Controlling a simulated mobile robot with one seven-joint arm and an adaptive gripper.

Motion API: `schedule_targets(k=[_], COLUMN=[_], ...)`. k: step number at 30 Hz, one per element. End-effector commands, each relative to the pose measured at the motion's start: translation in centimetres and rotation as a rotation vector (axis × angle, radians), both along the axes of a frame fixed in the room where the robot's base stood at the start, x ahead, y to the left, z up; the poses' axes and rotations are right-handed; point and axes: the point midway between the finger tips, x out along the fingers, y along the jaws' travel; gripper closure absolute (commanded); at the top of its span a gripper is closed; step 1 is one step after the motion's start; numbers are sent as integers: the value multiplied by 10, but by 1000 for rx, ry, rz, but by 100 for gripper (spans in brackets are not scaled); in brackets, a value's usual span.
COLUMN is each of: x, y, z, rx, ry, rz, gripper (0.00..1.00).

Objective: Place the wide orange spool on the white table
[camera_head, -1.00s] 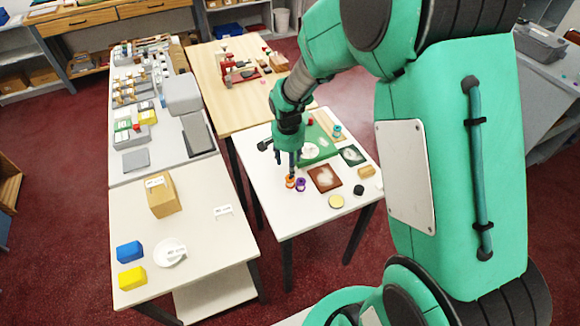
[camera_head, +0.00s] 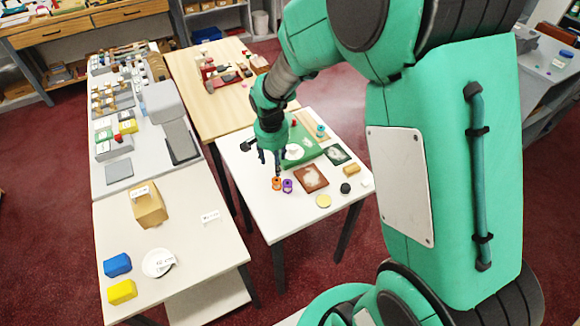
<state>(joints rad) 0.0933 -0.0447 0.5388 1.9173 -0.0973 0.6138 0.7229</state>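The orange spool (camera_head: 277,184) stands on the white table (camera_head: 268,224) in the middle of the view, near its left edge. A purple spool (camera_head: 287,186) stands close on its right. My gripper (camera_head: 277,168) points down just above and behind the orange spool, its dark fingers close to the spool's top. The fingers are too small to show whether they are apart or closed, or whether they touch the spool.
A green board (camera_head: 304,148), a brown swatch (camera_head: 311,178), a dark framed swatch (camera_head: 338,154), a yellow disc (camera_head: 323,201) and a black knob (camera_head: 345,188) lie on the same table. A cream table (camera_head: 205,262) stands left, with a cardboard box (camera_head: 150,207).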

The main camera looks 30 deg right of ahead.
Motion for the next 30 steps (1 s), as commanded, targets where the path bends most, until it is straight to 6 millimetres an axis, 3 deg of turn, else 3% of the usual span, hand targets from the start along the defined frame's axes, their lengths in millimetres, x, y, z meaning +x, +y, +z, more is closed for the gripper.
schedule_targets(k=[8, 18, 24, 30], x=[-29, -100, -151, -203], y=[14, 36, 47, 58], z=[82, 182, 224, 253], rx=[-16, -52, -81, -113], ry=[-68, -164, -220, -277], rz=[128, 338, 461, 583], gripper=[50, 50, 50, 50])
